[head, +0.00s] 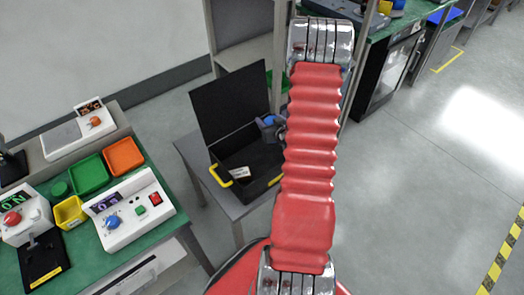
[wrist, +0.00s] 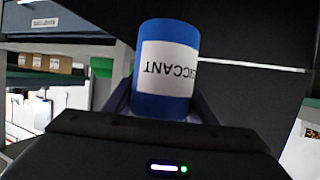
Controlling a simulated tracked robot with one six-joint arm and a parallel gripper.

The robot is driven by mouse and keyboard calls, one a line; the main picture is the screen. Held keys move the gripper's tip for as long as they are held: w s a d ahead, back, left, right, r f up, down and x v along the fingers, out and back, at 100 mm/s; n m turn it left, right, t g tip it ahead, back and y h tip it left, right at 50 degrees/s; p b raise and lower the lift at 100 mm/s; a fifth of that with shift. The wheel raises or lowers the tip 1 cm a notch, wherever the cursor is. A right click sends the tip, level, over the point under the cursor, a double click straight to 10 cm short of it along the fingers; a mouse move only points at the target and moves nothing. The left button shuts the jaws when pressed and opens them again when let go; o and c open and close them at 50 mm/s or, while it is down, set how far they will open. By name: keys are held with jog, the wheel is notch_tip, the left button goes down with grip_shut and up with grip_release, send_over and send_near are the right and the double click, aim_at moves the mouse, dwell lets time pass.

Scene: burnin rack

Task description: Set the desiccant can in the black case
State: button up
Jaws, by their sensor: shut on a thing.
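The desiccant can is a blue cylinder with a white label, and it fills the middle of the wrist view (wrist: 166,80). Its lettering reads upside down there. My gripper (wrist: 160,108) is shut on the can, with a finger on either side of it. In the head view a small part of the blue can (head: 268,120) shows left of my red arm sleeve. The black case (head: 218,160) stands open on a small grey table, its lid raised at the back. The can appears over the case's back right part; its height above the floor of the case cannot be told. My arm hides the case's right side.
The case has yellow latches (head: 220,175) at its front, and a small white label lies inside. A green bench (head: 85,255) at left holds control boxes and coloured bins. A grey shelf rack (head: 240,45) stands behind the case. Open floor lies at right.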

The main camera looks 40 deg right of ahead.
jog(key=shift+f, duration=2.55)
jog(key=shift+f, duration=2.05)
jog(key=shift+f, duration=0.4)
